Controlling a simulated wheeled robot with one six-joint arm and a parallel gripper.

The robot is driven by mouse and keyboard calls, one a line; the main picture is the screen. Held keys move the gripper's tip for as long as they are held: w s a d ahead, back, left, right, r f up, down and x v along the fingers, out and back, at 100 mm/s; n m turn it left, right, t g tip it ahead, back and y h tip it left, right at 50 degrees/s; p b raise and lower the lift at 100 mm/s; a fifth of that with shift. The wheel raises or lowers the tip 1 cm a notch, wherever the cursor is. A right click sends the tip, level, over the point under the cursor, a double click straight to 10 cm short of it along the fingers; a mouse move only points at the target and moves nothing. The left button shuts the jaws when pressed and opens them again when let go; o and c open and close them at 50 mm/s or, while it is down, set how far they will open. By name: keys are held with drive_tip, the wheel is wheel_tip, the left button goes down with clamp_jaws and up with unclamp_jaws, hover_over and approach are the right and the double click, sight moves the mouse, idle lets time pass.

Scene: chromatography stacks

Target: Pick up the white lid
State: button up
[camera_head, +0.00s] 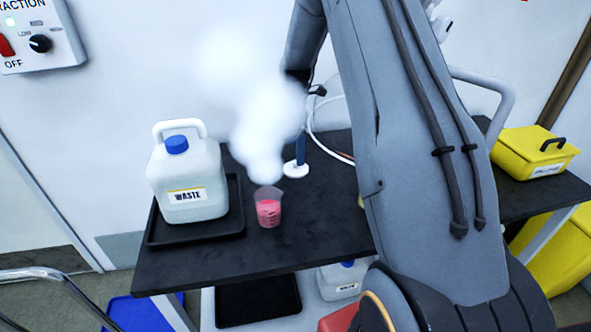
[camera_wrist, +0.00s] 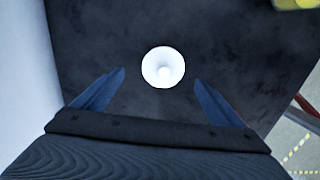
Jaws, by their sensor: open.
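The white lid (camera_wrist: 163,67) is a round disc with a small central knob. In the wrist view it lies on the black tabletop, between and slightly beyond my fingertips. In the head view the lid (camera_head: 295,171) shows right of the beaker, with a blue finger just above it. My gripper (camera_wrist: 159,78) is open and empty, its two blue fingers spread either side of the lid's middle line. I cannot tell the exact height of the fingertips over the lid. Most of my gripper is hidden in the head view.
A beaker of pink liquid (camera_head: 268,209) gives off white vapour (camera_head: 262,125). A white waste jug (camera_head: 187,165) stands in a black tray (camera_head: 197,238) at left. A yellow box (camera_head: 533,155) is at right. The black table's (camera_head: 215,262) front left is clear.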

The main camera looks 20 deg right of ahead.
drive_tip(key=shift+s+a+f+p, duration=0.15)
drive_tip(key=shift+f+p, duration=0.2)
drive_tip(key=shift+f, duration=0.7)
drive_tip(key=shift+s+d+f+p, duration=0.1)
drive_tip(key=shift+f+p, duration=0.25)
drive_tip(key=shift+f, duration=0.7)
drive_tip(key=shift+s+a+f+p, duration=0.15)
drive_tip(key=shift+f+p, duration=0.2)
drive_tip(key=shift+f, duration=0.7)
drive_tip(key=shift+d, duration=0.1)
drive_tip(key=c, duration=1.1)
